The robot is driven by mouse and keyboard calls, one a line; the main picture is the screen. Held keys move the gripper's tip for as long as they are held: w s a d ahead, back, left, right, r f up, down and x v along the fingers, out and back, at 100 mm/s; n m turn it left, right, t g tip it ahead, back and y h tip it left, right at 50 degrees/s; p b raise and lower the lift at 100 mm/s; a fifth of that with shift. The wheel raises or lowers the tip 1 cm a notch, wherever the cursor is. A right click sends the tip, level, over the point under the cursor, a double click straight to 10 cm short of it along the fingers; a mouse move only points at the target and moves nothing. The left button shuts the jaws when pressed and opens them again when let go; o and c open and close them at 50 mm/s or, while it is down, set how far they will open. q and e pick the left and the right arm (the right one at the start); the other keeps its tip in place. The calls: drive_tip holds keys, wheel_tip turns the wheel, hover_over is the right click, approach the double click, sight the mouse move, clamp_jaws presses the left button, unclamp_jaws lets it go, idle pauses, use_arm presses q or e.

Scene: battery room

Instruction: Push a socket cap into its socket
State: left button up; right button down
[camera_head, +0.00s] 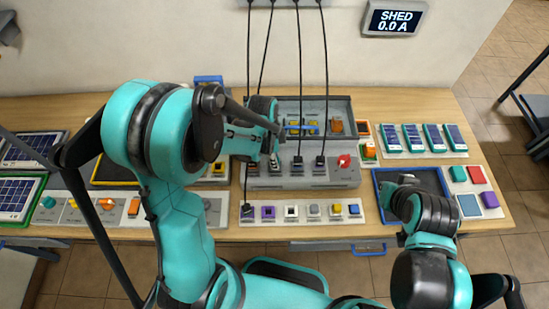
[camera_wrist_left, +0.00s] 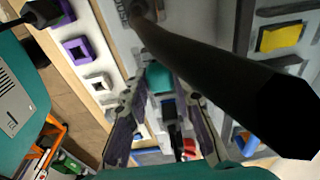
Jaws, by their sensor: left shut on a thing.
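My left gripper (camera_head: 274,158) reaches down over the grey socket panel (camera_head: 310,178), beside the plugs there. In the left wrist view, its two fingers (camera_wrist_left: 162,95) are closed on a small teal piece, which looks like a socket cap (camera_wrist_left: 160,77). The cap is close to the panel; I cannot tell whether it touches a socket. The socket beneath is hidden by the gripper. A thick black cable or rod (camera_wrist_left: 215,80) crosses in front of the wrist camera. My right gripper (camera_head: 406,181) is over the blue-edged tray; its finger opening is unclear.
Black cables hang from the wall; two end in plugs (camera_head: 297,160) on the panel. A red knob (camera_head: 344,160) is at its right. A front strip holds a purple socket (camera_head: 268,212), a white socket (camera_head: 291,212) and others. The blue-edged tray (camera_head: 376,190) lies right.

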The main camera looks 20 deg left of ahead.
use_arm(q)
drive_tip(key=shift+f+b, duration=0.65)
drive_tip(key=shift+b, duration=0.1)
idle(0.6)
drive_tip(key=o, duration=0.6)
drive_tip(key=shift+r, duration=0.15)
wheel_tip(320, 180, up, 11)
drive_tip(key=a+p, duration=0.1)
drive_tip(key=p, duration=0.7)
drive_tip(key=shift+s, duration=0.25)
drive_tip(key=shift+a, duration=0.1)
